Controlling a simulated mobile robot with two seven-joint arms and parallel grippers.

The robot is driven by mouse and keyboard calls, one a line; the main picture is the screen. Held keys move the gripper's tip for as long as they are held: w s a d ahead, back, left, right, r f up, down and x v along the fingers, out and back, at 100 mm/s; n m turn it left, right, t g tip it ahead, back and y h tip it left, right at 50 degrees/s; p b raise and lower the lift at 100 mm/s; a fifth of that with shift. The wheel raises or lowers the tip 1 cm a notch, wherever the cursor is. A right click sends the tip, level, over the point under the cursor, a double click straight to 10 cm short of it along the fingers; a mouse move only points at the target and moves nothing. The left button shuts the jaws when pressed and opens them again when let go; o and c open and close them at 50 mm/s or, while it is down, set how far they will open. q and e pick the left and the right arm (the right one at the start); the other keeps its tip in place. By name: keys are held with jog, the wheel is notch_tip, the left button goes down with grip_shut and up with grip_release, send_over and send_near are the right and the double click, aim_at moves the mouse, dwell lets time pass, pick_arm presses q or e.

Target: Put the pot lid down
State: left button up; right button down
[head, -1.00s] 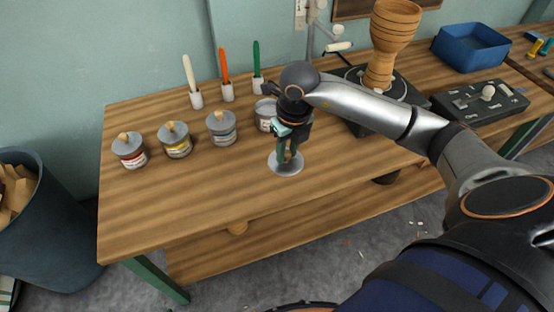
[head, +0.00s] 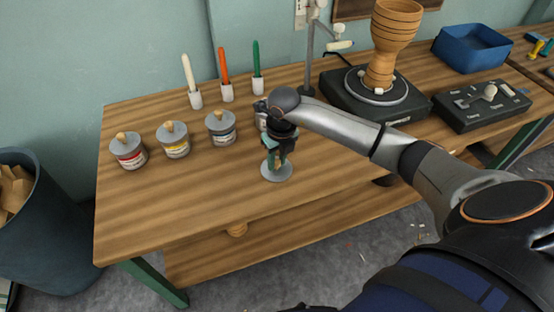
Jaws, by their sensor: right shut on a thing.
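A round grey pot lid (head: 283,174) is in the head view, low over or on the wooden table in front of the pots; I cannot tell whether it touches the wood. My right gripper (head: 275,162) points down and is shut on the lid's knob, which its fingers mostly hide. An open-looking pot (head: 262,118) stands just behind my right gripper and is largely covered by it. Three lidded pots, with red (head: 128,151), yellow (head: 173,140) and grey-blue (head: 221,128) labels, stand in a row to the left. My left gripper is not in view.
White (head: 191,81), orange (head: 226,76) and green (head: 257,75) handled tools stand in holders behind the pots. A turntable (head: 345,95) bears a wooden goblet drum body (head: 384,40). A control box (head: 484,105) and blue bin (head: 472,48) are at right. The table's front left is clear.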

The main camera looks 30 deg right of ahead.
aim_at(280, 172)
jog(key=shift+f, duration=0.1)
jog(key=c, duration=1.1)
grip_release()
jog(key=shift+f, duration=0.1)
jog(key=o, duration=0.5)
jog(key=shift+c, duration=0.2)
jog(key=shift+r, duration=0.35)
notch_tip(280, 172, up, 12)
jog(key=s+p, duration=0.1)
jog(key=shift+s+f+p, duration=0.2)
jog(key=shift+s+p, duration=0.05)
jog(key=shift+p, duration=0.15)
